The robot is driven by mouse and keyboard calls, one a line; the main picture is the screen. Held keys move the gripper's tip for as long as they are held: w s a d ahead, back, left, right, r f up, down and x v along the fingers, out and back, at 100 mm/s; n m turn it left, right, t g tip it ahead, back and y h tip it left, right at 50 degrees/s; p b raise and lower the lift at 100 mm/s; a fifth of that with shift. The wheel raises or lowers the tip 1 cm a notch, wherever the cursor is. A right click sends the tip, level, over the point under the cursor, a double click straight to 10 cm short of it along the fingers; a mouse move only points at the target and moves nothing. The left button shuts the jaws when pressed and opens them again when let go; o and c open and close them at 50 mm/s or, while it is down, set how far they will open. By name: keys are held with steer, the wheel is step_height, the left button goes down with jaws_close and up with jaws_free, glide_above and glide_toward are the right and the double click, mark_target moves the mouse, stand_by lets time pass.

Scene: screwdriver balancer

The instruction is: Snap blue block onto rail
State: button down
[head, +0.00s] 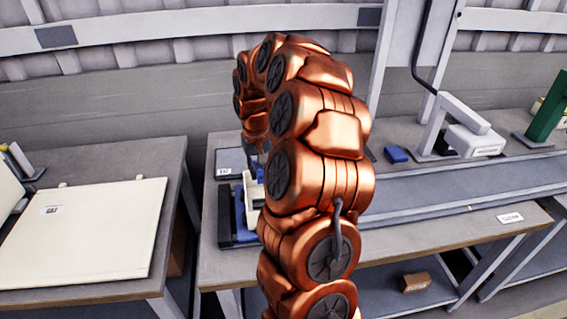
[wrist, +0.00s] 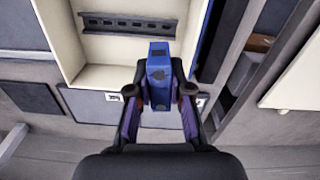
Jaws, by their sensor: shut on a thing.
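My gripper (wrist: 159,92) is shut on a blue block (wrist: 158,68) in the wrist view, with dark fingertips on both sides of it. The block has a dark mark on its face. A dark slotted rail (wrist: 126,24) is fixed inside a cream open-fronted box (wrist: 58,30), beyond the block. In the picture the block lies just below the rail's right part; whether they touch cannot be told. In the head view my copper-coloured arm hides most of the gripper and the block. Part of the cream box (head: 252,192) shows left of the arm.
A blue strip (wrist: 188,35) runs along the box's right side. In the head view, another blue object (head: 397,154) lies on the bench right of my arm, near a long grey track (head: 450,190). A separate table with a cream panel (head: 85,230) stands left across a gap.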

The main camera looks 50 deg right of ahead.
steer(key=shift+m, duration=0.7)
steer(key=shift+s+d+f+p, duration=0.15)
steer(key=shift+s+d+f, duration=0.35)
steer(key=shift+s+d, duration=0.35)
steer(key=shift+s+d+f+p, duration=0.1)
steer(key=shift+s+d+f, duration=0.4)
steer(key=shift+s+d, duration=0.4)
steer(key=shift+s+d+f+p, duration=0.15)
steer(key=shift+s+d+f, duration=0.35)
steer(key=shift+s+d, duration=0.35)
step_height(320, 180, down, 4)
steer(key=shift+w+d+f+b, duration=0.15)
steer(key=shift+f+b, duration=0.1)
steer(key=shift+b, duration=0.9)
steer(key=shift+f+b, duration=0.45)
steer(key=shift+f, duration=0.15)
steer(key=shift+b, duration=0.45)
steer(key=shift+f+b, duration=0.7)
steer(key=shift+b, duration=0.05)
steer(key=shift+b, duration=0.35)
